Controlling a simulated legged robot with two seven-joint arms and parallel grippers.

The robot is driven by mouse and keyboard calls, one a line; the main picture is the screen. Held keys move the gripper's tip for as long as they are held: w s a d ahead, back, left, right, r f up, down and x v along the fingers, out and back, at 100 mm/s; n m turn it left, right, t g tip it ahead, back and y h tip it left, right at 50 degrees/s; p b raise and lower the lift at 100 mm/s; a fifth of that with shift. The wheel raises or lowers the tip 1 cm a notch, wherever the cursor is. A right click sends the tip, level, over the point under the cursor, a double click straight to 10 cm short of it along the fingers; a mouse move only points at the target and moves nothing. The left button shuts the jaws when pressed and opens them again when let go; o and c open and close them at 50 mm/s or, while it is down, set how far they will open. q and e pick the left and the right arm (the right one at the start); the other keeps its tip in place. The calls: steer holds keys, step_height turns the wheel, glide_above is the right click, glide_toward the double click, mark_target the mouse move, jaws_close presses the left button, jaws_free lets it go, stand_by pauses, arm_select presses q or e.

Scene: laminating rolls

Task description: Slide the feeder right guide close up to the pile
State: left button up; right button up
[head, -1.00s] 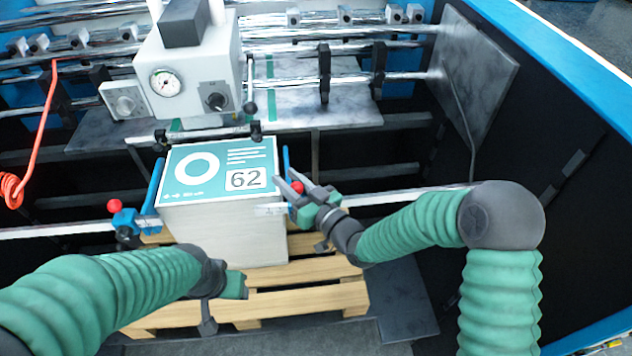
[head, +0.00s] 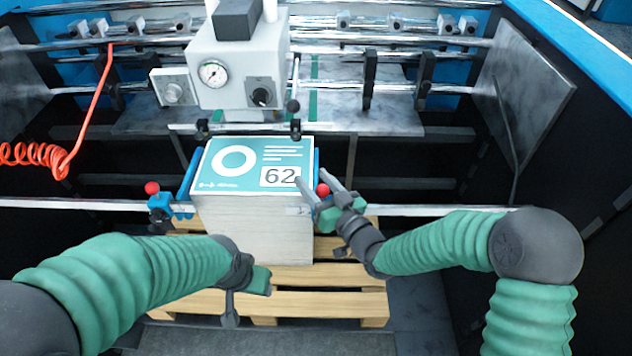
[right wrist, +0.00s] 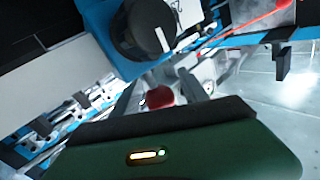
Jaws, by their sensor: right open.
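The pile (head: 250,235) is a tall white stack with a green and white "62" sheet on top. The feeder right guide (head: 316,163) is a narrow blue plate along the pile's right side, with little or no gap showing. Its red knob (head: 322,189) sits at my right gripper (head: 313,177), which is open with its fingers around the knob. In the right wrist view the red knob (right wrist: 160,95) shows between the fingers, beside a black round part (right wrist: 150,28). My left gripper (head: 245,295) hangs low in front of the pile; its finger gap is unclear.
The left guide (head: 185,190) with its own red knob (head: 152,188) stands at the pile's left. A metal rail (head: 430,210) runs across both sides. The pile rests on a wooden pallet (head: 330,303). A machine head (head: 237,75) with a gauge stands behind the pile.

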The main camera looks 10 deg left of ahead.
steer(key=p+v, duration=0.7)
steer(key=v, duration=1)
steer(key=shift+w+f, duration=0.1)
steer(key=shift+w, duration=0.05)
